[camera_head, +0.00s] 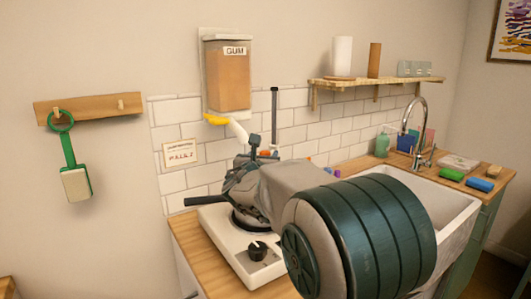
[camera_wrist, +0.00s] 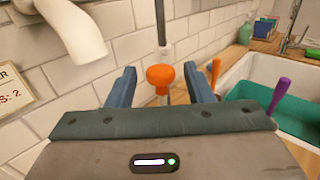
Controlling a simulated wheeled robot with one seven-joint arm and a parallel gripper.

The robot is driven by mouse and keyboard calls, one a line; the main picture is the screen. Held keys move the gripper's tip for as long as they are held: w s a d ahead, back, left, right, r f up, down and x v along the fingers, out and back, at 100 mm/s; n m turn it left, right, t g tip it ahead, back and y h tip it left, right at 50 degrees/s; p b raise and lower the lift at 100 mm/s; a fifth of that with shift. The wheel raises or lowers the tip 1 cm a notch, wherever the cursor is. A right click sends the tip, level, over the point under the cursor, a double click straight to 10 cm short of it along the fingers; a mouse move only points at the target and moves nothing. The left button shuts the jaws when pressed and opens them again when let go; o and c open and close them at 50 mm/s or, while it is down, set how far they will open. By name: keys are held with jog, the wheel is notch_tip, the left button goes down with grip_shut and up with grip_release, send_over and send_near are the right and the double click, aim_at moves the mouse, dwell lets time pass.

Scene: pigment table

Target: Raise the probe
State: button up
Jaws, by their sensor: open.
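The probe appears to be the upright grey rod with a round orange knob (camera_wrist: 160,77) in the wrist view. Its dark upper part (camera_head: 275,105) rises against the tiles in the head view. My gripper (camera_wrist: 161,80) is open. Its two blue fingers stand apart on either side of the knob, with a visible gap on each side. In the head view my gripper (camera_head: 262,147) is above the white hot plate (camera_head: 224,226), on which a dark pan with a black handle (camera_head: 205,200) sits. My arm hides the probe's lower part.
A gum dispenser (camera_head: 228,80) with a pale spout (camera_wrist: 78,32) hangs close left of the probe. A sink (camera_head: 455,205) and tap (camera_head: 425,125) lie right. A wall shelf (camera_head: 375,83) is above. A green-handled tool (camera_head: 75,183) hangs from a wooden rack (camera_head: 95,107).

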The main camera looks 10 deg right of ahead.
jog(key=shift+x, duration=1.1)
